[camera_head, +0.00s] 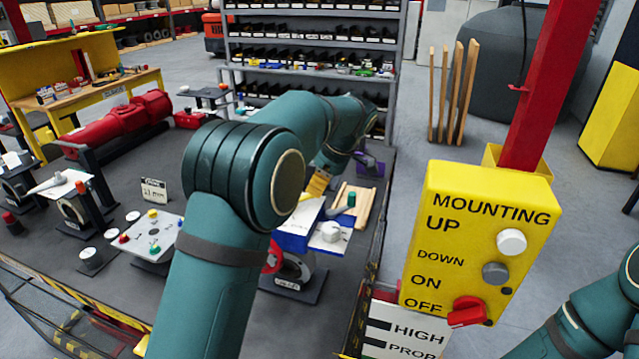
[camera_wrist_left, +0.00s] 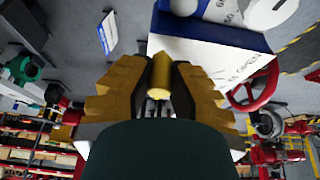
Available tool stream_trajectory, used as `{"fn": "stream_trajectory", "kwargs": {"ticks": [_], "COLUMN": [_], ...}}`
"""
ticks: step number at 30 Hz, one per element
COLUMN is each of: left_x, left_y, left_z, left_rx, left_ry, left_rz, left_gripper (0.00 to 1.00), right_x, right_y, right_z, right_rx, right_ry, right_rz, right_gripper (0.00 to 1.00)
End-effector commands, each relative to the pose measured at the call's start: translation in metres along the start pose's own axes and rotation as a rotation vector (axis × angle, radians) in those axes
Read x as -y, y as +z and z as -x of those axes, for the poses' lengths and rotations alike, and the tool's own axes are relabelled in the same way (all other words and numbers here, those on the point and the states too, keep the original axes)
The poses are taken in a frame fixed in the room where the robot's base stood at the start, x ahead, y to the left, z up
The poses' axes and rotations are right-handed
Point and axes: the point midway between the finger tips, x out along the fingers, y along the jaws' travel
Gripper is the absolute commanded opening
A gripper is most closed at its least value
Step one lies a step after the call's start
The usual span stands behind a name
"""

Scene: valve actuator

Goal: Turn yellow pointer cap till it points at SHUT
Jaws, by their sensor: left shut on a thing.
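My left gripper (camera_head: 318,184) reaches over the blue-and-white actuator box (camera_head: 294,242), mostly behind my own teal arm in the head view. In the left wrist view, its two ridged yellow fingers (camera_wrist_left: 160,88) are shut on the yellow pointer cap (camera_wrist_left: 160,76), a short yellow cylinder there.
A red handwheel (camera_head: 273,257) sits at the box's side. A yellow control box (camera_head: 470,240) on a red post stands at right. A panel with coloured knobs (camera_head: 152,237) lies left.

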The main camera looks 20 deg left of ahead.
Motion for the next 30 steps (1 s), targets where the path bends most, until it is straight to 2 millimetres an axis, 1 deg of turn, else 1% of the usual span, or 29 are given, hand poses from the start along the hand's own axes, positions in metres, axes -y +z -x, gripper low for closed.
{"fn": "stream_trajectory", "kwargs": {"ticks": [1,7,8,9,10,19,22,26,30], "left_x": [0.001,0.001,0.001,0.001,0.001,0.000,0.000,0.000,-0.001], "left_y": [-0.001,-0.001,-0.001,-0.001,-0.001,0.000,0.000,0.000,0.000], "left_z": [-0.003,-0.003,-0.003,-0.003,-0.002,0.000,0.005,0.024,0.053], "left_rx": [-0.002,-0.002,-0.003,-0.002,-0.002,-0.001,-0.001,-0.001,-0.002], "left_ry": [-0.006,-0.007,-0.007,-0.006,-0.006,-0.002,-0.001,0.001,0.002], "left_rz": [0.001,0.000,0.000,0.000,-0.001,-0.001,-0.001,-0.001,-0.001], "left_gripper": [0.00,0.00,0.31,0.45,0.52,0.52,0.52,0.52,0.52], "right_x": [0.000,0.000,0.000,0.000,0.000,0.000,0.000,0.000,0.000], "right_y": [0.000,0.000,0.000,0.000,0.000,0.000,0.000,0.000,0.000], "right_z": [0.000,0.000,0.000,0.000,0.000,0.000,0.000,0.000,0.000], "right_rx": [0.000,0.000,0.000,0.000,0.000,0.000,0.000,0.000,0.000], "right_ry": [0.000,0.000,0.000,0.000,0.000,0.000,0.000,0.000,0.000], "right_rz": [0.000,0.000,0.000,-0.001,-0.001,-0.001,-0.001,-0.001,-0.001], "right_gripper": [0.78,0.78,0.78,0.78,0.78,0.78,0.78,0.78,0.78]}}
